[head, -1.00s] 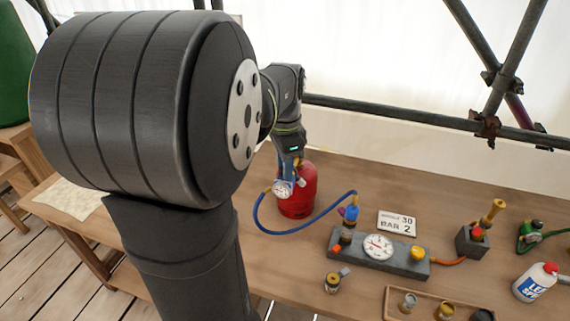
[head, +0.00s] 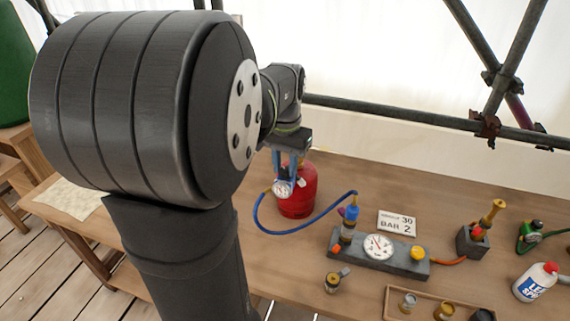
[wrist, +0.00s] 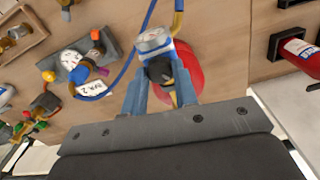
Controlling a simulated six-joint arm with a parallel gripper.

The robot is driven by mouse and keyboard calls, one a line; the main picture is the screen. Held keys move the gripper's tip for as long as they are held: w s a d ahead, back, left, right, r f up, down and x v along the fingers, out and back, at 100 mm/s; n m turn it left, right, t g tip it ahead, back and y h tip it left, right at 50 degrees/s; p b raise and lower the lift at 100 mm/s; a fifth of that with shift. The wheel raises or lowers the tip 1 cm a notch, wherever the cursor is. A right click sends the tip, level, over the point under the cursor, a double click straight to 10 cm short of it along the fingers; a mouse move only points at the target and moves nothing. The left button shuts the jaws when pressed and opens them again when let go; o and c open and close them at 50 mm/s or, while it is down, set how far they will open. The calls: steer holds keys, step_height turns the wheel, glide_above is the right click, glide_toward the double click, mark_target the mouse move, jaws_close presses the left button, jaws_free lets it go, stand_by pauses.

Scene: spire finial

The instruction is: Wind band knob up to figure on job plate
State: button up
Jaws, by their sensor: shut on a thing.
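The job plate (head: 397,223) is a small white card on the bench; its large line reads "BAR 2" and its smaller top line ends in 30. It also shows in the wrist view (wrist: 92,88). My gripper (head: 288,178) points down at the regulator on the red gas bottle (head: 300,205). In the wrist view its blue fingers (wrist: 160,85) are shut on a dark knob (wrist: 159,71), partly hidden between them. A small round gauge (head: 282,188) sits beside the knob; its reading is too small to tell.
A blue hose (head: 290,232) curves from the regulator to a grey block (head: 405,267) with a white dial (head: 378,246). A brass torch part stands in a dark holder (head: 473,243) to the right.

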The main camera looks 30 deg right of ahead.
mark_target(285, 169)
steer(key=shift+n, duration=0.4)
steer(key=o, duration=1)
steer(key=shift+r, duration=0.1)
step_height(285, 169, up, 17)
steer(key=shift+r, duration=0.1)
stand_by(0.3)
step_height(285, 169, down, 18)
steer(key=shift+r, duration=0.25)
stand_by(0.4)
